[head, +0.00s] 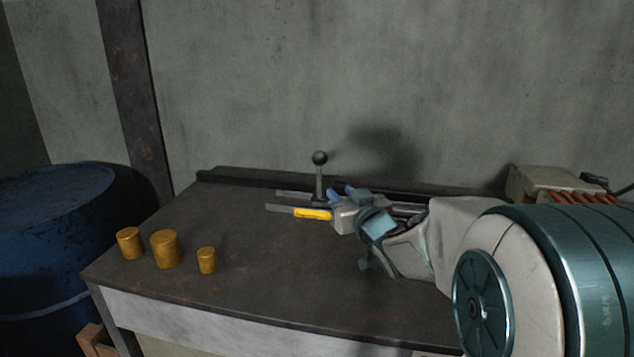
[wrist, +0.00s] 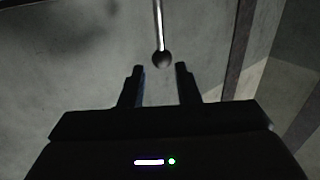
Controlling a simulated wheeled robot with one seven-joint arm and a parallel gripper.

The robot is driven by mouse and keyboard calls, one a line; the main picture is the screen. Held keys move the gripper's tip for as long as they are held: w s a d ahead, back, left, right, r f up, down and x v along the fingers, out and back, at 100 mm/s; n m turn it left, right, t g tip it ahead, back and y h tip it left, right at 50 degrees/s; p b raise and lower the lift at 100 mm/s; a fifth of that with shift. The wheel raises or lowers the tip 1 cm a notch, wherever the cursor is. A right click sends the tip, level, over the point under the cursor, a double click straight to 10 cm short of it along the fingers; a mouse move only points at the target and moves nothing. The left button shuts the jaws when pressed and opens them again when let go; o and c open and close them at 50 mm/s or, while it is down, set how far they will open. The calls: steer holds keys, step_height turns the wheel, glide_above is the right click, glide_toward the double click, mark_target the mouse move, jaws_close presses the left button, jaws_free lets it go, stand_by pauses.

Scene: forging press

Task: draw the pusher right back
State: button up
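The pusher's handle, an upright rod with a dark ball knob (head: 319,158), stands at the back of the bench on a low slide with grey rails (head: 281,208). My gripper (head: 341,191) is just to the right of the handle in the head view, its blue fingertips pointing towards it. In the wrist view my gripper (wrist: 159,69) is open and empty. The ball knob (wrist: 162,60) shows just beyond the gap between its fingertips, with the rod running away from it to the top edge. My gripper and arm hide the right part of the slide.
Three brass-coloured cylinders (head: 165,249) stand at the bench's left. A blue drum (head: 55,235) stands left of the bench (head: 240,275). A beige box with copper coils (head: 545,183) is at the right. The bench's front middle is clear.

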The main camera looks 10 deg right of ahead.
mark_target(320, 173)
steer(key=w+a, duration=0.1)
steer(key=w, duration=0.8)
steer(key=w+a, duration=0.1)
steer(key=w, duration=0.3)
steer(key=shift+w+a, duration=0.25)
steer(key=shift+a, duration=0.1)
jaws_close()
